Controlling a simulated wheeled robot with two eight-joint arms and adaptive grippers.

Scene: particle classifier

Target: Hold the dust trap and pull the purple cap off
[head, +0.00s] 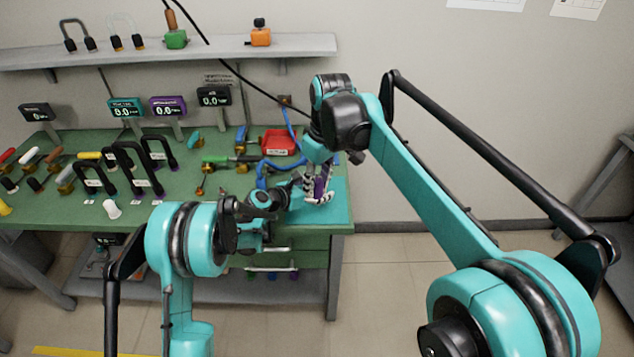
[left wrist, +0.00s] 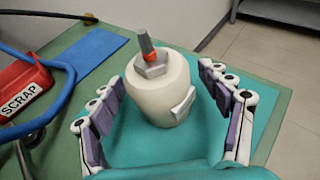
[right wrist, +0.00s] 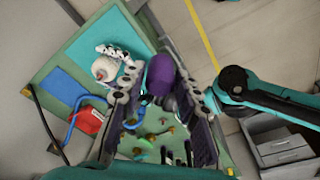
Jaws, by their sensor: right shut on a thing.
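The dust trap (left wrist: 160,95) is a cream-white rounded body with a hex fitting and a stem with an orange ring on top. It is upright over the turquoise mat (left wrist: 110,135). My left gripper (left wrist: 162,78) has one finger on each side of it, with gaps showing. The dust trap also shows in the right wrist view (right wrist: 103,69). My right gripper (right wrist: 155,68) is shut on the purple cap (right wrist: 159,76), which is apart from the trap. In the head view the cap (head: 321,182) is small and partly hidden by my right gripper (head: 318,180).
A red scrap bin (head: 281,142) and blue hose (head: 265,172) lie left of the mat on the green bench (head: 215,210). A blue pad (left wrist: 93,58) is beyond. Tools and black-handled parts (head: 125,165) fill the bench's left. The floor right of the bench is clear.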

